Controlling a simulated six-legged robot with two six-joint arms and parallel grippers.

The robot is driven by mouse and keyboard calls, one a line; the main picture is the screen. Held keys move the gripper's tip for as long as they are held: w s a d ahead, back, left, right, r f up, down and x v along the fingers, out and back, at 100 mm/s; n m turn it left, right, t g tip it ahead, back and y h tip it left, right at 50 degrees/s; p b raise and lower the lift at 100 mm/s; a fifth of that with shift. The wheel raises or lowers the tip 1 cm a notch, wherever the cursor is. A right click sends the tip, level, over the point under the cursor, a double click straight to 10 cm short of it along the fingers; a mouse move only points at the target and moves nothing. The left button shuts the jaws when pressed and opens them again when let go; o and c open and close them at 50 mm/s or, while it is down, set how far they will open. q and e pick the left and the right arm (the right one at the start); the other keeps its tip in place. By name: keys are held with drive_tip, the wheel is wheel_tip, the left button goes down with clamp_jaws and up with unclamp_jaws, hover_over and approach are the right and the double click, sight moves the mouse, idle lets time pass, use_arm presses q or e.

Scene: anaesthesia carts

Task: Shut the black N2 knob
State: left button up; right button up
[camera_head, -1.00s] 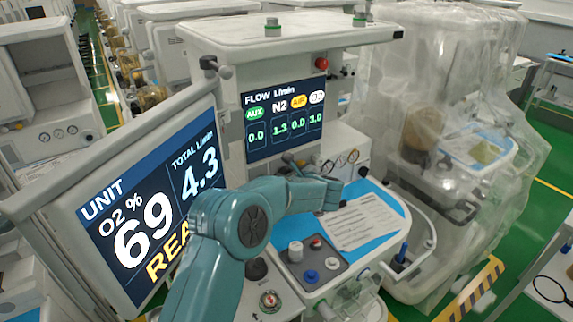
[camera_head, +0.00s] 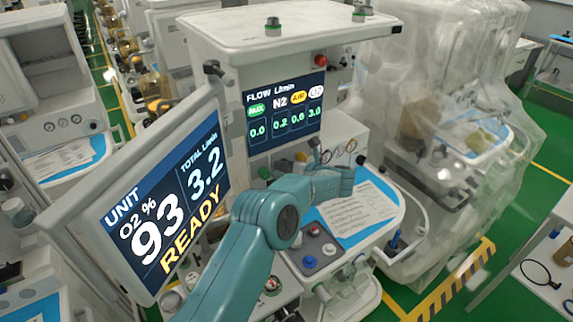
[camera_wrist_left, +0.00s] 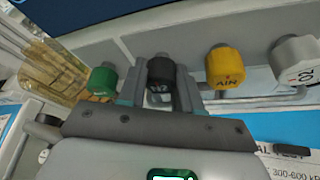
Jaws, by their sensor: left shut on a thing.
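The black N2 knob (camera_wrist_left: 161,72) shows in the left wrist view, between the green knob (camera_wrist_left: 102,80) and the yellow AIR knob (camera_wrist_left: 224,66). My left gripper (camera_wrist_left: 161,90) is shut on the N2 knob, with one finger on each side. In the head view my teal left arm reaches to the knob row and hides much of it there. The flow screen (camera_head: 284,118) shows N2 at about 0.2 and O2 at 3.0. My right gripper is not in view.
The white O2 knob (camera_wrist_left: 296,60) is right of the AIR knob. A large unit screen (camera_head: 165,205) stands left of my arm, reading O2 93, total 3.2 and READY. A blue-topped work surface with a paper sheet (camera_head: 357,208) lies right.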

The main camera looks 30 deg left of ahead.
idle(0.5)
use_arm(q)
drive_tip(key=o, duration=0.8)
drive_tip(key=shift+c, duration=0.2)
drive_tip(key=shift+d, duration=0.1)
drive_tip(key=b+v, duration=0.4)
drive_tip(key=v, duration=1.2)
drive_tip(key=shift+d, duration=0.2)
